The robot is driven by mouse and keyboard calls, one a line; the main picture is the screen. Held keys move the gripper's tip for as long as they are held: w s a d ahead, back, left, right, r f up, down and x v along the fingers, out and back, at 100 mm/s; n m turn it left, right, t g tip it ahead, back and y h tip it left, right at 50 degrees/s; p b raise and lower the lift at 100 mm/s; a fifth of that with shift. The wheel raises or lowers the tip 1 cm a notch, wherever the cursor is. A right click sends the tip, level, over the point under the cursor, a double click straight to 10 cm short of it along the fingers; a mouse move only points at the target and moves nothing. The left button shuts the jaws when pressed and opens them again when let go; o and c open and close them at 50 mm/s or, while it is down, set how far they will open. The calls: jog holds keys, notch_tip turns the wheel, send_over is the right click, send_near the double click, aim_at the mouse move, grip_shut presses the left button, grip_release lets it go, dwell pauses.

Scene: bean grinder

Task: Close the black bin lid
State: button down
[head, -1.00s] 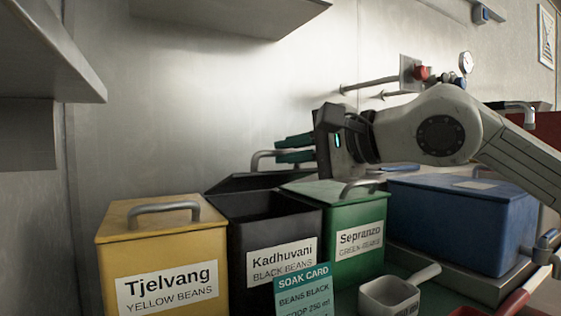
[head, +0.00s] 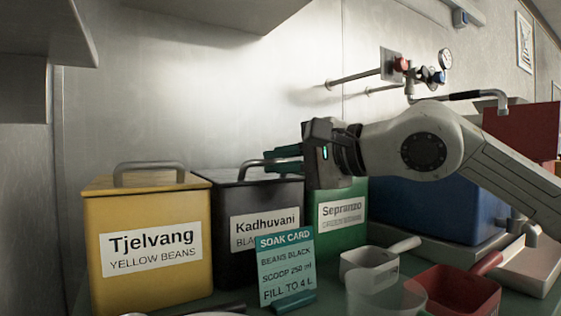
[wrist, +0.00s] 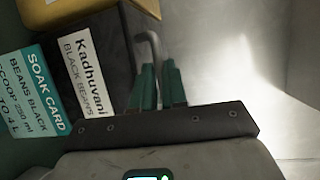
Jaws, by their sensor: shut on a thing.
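The black bin (head: 225,225), labelled Kadhuvani, stands between the yellow and green bins. Its dark lid (head: 225,181) lies over the top and looks flat, with no opening showing. The lid's grey handle (head: 247,166) rises from it and also shows in the wrist view (wrist: 150,42). My gripper (head: 270,160) reaches in from the right, its teal fingers at the handle. In the wrist view the handle runs down between the fingertips (wrist: 159,67), and my gripper is shut on it. The back edge of the lid is hidden.
The yellow bin (head: 150,225) is close on the left, the green bin (head: 342,215) on the right, partly behind my gripper. The soak card (head: 286,265) stands in front. A white scoop (head: 368,262), a clear vessel and a red scoop (head: 455,290) lie front right.

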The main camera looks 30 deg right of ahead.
jog(key=shift+s+f, duration=0.1)
jog(key=shift+f, duration=0.8)
jog(key=c, duration=1.4)
grip_release()
jog(key=shift+c, duration=0.2)
jog(key=r+p+v, duration=0.1)
jog(key=p+v, duration=0.2)
jog(key=v, duration=0.8)
jog(key=shift+r, duration=0.2)
